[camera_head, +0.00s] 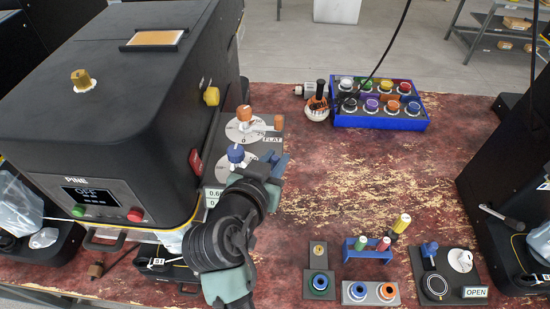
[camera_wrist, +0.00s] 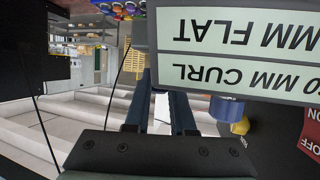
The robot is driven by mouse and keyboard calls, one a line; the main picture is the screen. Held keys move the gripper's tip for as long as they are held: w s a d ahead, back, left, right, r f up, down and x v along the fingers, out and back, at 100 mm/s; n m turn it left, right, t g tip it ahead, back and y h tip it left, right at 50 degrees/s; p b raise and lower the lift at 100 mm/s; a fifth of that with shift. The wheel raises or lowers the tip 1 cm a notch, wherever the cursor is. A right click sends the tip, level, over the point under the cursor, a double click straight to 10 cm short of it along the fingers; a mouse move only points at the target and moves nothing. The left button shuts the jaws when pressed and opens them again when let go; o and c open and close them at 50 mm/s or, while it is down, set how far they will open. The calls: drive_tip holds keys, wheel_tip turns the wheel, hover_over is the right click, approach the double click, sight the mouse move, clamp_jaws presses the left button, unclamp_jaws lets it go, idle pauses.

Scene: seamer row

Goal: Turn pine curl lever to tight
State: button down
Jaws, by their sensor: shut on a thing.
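The black PINE machine (camera_head: 110,110) stands at the left. Beside it are two round dials: the flat dial (camera_head: 243,131) with an orange knob (camera_head: 244,113), and the nearer curl dial (camera_head: 225,166) with a blue knob (camera_head: 236,153). My gripper (camera_head: 277,165) is at the right side of the curl dial, shut on the curl lever's handle, which my fingers hide. In the wrist view my two dark fingers (camera_wrist: 162,100) reach up to the upside-down readout panel (camera_wrist: 240,62) marked CURL and FLAT. A blue cylinder (camera_wrist: 226,108) shows right of them.
A blue rack of coloured round pieces (camera_head: 380,122) stands at the back. Several small fixtures (camera_head: 370,292) stand at the front, with an OPEN-labelled dial plate (camera_head: 470,290) at right. Another dark machine (camera_head: 515,180) borders the right. The worn red table's middle (camera_head: 370,185) is clear.

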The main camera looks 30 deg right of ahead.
drive_tip(key=c, duration=0.8)
unclamp_jaws()
drive_tip(key=shift+o, duration=0.2)
drive_tip(key=shift+s+a, duration=0.1)
drive_tip(key=b+v, duration=0.3)
drive_tip(key=v, duration=0.9)
drive_tip(key=shift+s+a+r, duration=0.2)
drive_tip(key=shift+s+a, duration=0.05)
